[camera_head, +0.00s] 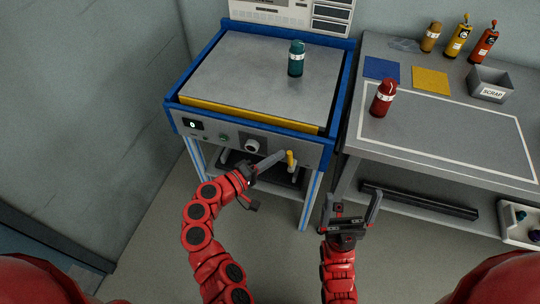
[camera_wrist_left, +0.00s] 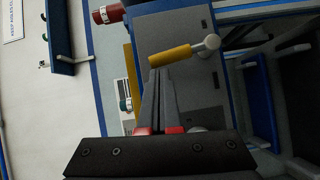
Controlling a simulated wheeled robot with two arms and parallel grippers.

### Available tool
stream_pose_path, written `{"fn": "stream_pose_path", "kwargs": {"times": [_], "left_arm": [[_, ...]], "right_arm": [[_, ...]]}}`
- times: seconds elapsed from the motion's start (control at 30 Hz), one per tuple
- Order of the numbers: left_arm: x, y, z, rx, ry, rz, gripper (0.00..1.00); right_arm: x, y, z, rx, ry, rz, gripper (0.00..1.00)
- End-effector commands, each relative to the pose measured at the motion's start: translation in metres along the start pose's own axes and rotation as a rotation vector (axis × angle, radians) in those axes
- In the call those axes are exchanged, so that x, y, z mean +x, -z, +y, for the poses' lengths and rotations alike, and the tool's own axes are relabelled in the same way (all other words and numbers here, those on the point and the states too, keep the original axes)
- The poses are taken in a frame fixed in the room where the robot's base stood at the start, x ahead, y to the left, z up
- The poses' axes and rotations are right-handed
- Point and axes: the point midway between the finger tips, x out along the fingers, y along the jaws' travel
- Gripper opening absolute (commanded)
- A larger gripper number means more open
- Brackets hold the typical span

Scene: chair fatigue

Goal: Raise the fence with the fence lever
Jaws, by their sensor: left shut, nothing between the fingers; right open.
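The fence lever (camera_head: 291,158) has a yellow handle and sits at the right of the machine's front panel. In the left wrist view the yellow handle (camera_wrist_left: 170,55) lies crosswise, with a pale grey rod at its right end. My left gripper (camera_head: 281,156) is shut and empty, its tips close beside the handle; I cannot tell whether they touch. A yellow strip (camera_head: 250,115), perhaps the fence, runs along the front of the grey plate, low within the blue frame. My right gripper (camera_head: 352,197) is open and empty, in front of the right bench.
A teal bottle (camera_head: 296,60) stands on the grey plate (camera_head: 240,75). The right bench (camera_head: 440,130) holds a red bottle (camera_head: 383,98), blue and yellow squares, a scrap bin (camera_head: 490,84) and several bottles at the back. The floor between machine and bench is open.

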Motion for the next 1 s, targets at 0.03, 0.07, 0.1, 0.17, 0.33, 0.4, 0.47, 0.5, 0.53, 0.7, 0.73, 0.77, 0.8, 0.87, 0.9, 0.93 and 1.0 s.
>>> {"fn": "stream_pose_path", "kwargs": {"times": [0.03, 0.07, 0.1, 0.17, 0.33, 0.4, 0.47, 0.5, 0.53, 0.7, 0.73, 0.77, 0.8, 0.87, 0.9, 0.93, 1.0], "left_arm": [[0.003, -0.005, 0.007, 0.038, 0.023, -0.006, 0.0], [0.004, -0.006, 0.009, 0.063, 0.04, -0.005, 0.0], [0.005, -0.008, 0.011, 0.096, 0.061, -0.004, 0.0], [0.008, -0.012, 0.013, 0.142, 0.094, -0.003, 0.0], [0.015, -0.023, 0.019, 0.276, 0.181, -0.005, 0.0], [0.018, -0.027, 0.021, 0.327, 0.217, -0.003, 0.0], [0.02, -0.031, 0.021, 0.369, 0.246, -0.006, 0.0], [0.022, -0.034, 0.022, 0.395, 0.263, -0.007, 0.0], [0.023, -0.035, 0.022, 0.414, 0.276, -0.006, 0.0], [0.029, -0.043, 0.021, 0.509, 0.341, -0.005, 0.0], [0.029, -0.044, 0.021, 0.522, 0.349, -0.003, 0.0], [0.03, -0.045, 0.021, 0.535, 0.358, -0.002, 0.0], [0.031, -0.046, 0.021, 0.551, 0.369, -0.002, 0.0], [0.032, -0.048, 0.02, 0.572, 0.384, -0.004, 0.0], [0.033, -0.049, 0.019, 0.583, 0.392, -0.003, 0.0], [0.033, -0.049, 0.019, 0.591, 0.397, -0.002, 0.0], [0.034, -0.05, 0.018, 0.606, 0.407, 0.0, 0.0]], "right_arm": [[0.006, 0.001, 0.0, 0.0, 0.0, 0.0, 0.99], [0.008, 0.001, 0.0, 0.0, 0.0, 0.0, 0.99], [0.011, 0.002, 0.001, 0.0, 0.0, 0.0, 0.99], [0.016, 0.003, 0.001, 0.0, 0.0, 0.0, 0.99], [0.03, 0.005, 0.002, 0.0, 0.0, 0.0, 0.99], [0.037, 0.006, 0.002, 0.0, 0.0, 0.0, 0.99], [0.043, 0.007, 0.002, 0.0, 0.0, 0.0, 0.99], [0.046, 0.008, 0.002, 0.0, 0.0, 0.0, 0.99], [0.049, 0.008, 0.002, 0.0, 0.0, 0.0, 0.99], [0.063, 0.011, 0.003, 0.0, 0.0, 0.0, 0.99], [0.065, 0.011, 0.003, 0.0, 0.0, 0.0, 0.99], [0.067, 0.011, 0.003, 0.0, 0.0, 0.0, 0.99], [0.069, 0.012, 0.003, 0.0, 0.0, 0.0, 0.99], [0.072, 0.012, 0.004, 0.0, 0.0, 0.0, 0.99], [0.074, 0.012, 0.004, 0.0, 0.0, 0.0, 0.99], [0.075, 0.013, 0.004, 0.0, 0.0, 0.0, 0.99], [0.076, 0.013, 0.004, 0.0, 0.0, 0.0, 0.99]]}}
